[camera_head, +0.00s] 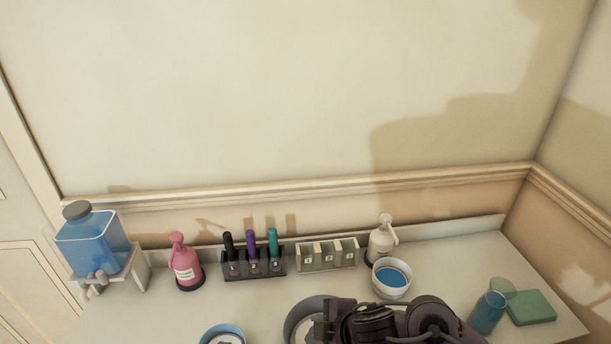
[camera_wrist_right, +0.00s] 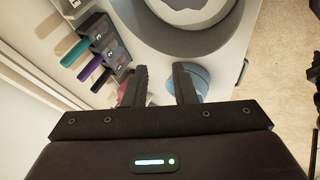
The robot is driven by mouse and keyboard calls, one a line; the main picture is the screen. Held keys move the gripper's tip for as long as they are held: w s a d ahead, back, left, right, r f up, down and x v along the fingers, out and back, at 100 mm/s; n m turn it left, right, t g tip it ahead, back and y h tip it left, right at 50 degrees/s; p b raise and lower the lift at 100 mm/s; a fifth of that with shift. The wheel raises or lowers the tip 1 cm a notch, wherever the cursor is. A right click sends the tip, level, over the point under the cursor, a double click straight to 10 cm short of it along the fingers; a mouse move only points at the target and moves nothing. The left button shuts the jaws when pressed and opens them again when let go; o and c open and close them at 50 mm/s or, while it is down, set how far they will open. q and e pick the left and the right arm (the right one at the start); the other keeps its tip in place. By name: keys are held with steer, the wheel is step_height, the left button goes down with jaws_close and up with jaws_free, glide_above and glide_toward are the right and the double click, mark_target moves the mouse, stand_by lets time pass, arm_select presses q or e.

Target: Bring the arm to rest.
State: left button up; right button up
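My right arm (camera_head: 405,322) is dark and reaches over the front of the counter at the bottom of the head view. My right gripper (camera_wrist_right: 160,75) shows in the right wrist view with its two black fingers apart. Nothing is held between them. A pink bottle (camera_wrist_right: 132,88) and a blue round item (camera_wrist_right: 200,80) show beyond the fingers. My left gripper is not in view.
The counter (camera_head: 540,265) holds a blue dispenser (camera_head: 95,242), a pink pump bottle (camera_head: 184,262), a rack with markers (camera_head: 253,263), an empty numbered rack (camera_head: 327,255), a white pump bottle (camera_head: 381,240), a blue-filled bowl (camera_head: 392,279), a blue cup (camera_head: 487,313) and a green block (camera_head: 532,307).

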steer(key=s+d+f+m+g+h, duration=0.1)
steer(key=s+d+m+g+h, duration=0.3)
steer(key=s+d+m, duration=1.15)
step_height(320, 180, down, 31)
steer(key=d+m+h, duration=0.1)
steer(key=m, duration=0.1)
steer(key=s+d+f, duration=0.1)
steer(key=s+f, duration=0.7)
steer(key=s, duration=0.2)
steer(key=s+d+f+g, duration=0.1)
steer(key=s+d+f, duration=0.1)
steer(key=s+f, duration=0.6)
steer(key=shift+s+d+f+n, duration=0.3)
steer(key=shift+s+n, duration=0.05)
steer(key=shift+s, duration=0.55)
